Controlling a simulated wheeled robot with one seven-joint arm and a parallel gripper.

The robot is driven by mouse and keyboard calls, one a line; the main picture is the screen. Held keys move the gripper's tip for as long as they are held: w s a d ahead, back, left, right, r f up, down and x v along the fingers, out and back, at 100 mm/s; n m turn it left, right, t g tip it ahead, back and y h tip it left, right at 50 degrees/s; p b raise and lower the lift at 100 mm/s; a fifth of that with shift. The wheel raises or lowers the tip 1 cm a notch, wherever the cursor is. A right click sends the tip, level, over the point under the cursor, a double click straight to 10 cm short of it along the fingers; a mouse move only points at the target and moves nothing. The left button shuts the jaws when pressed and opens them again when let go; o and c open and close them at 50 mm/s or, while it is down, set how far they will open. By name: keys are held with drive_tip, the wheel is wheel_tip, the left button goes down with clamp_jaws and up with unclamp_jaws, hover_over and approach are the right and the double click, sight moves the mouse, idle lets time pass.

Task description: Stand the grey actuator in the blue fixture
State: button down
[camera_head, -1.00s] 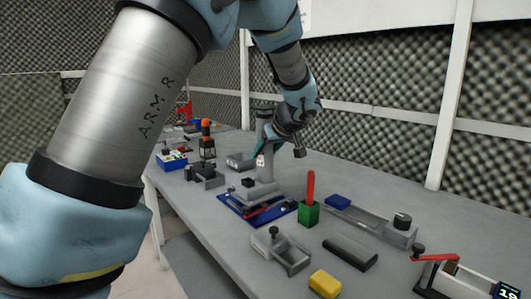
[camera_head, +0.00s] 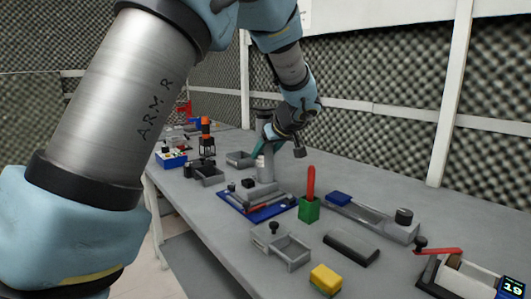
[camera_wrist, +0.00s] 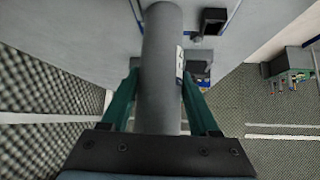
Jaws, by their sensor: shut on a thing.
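The grey actuator (camera_wrist: 161,75) is a smooth cylinder with a white label, held lengthwise between the green fingers of my gripper (camera_wrist: 160,90) in the wrist view. In the head view the actuator (camera_head: 265,170) looks upright, with green fingers (camera_head: 258,148) at its upper part. The blue fixture (camera_head: 231,203) is a flat blue base on the bench with grey parts on it. The actuator's lower end appears just behind or over the fixture's far side. I cannot tell whether it touches anything, and its far end is not clear in the wrist view.
A green cup (camera_head: 309,210) with a red handle stands right of the fixture. A dark bar (camera_head: 351,247), a yellow block (camera_head: 325,279) and a grey open frame (camera_head: 285,250) lie nearer.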

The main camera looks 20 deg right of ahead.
drive_tip(key=shift+f, duration=0.25)
drive_tip(key=shift+c, duration=2.1)
unclamp_jaws()
drive_tip(key=o, duration=0.4)
drive_tip(key=shift+c, duration=0.2)
drive_tip(key=shift+s, duration=0.1)
drive_tip(key=b+v, duration=0.2)
drive_tip(key=v, duration=0.8)
drive_tip(key=shift+s+r, duration=0.15)
drive_tip(key=shift+r, duration=0.2)
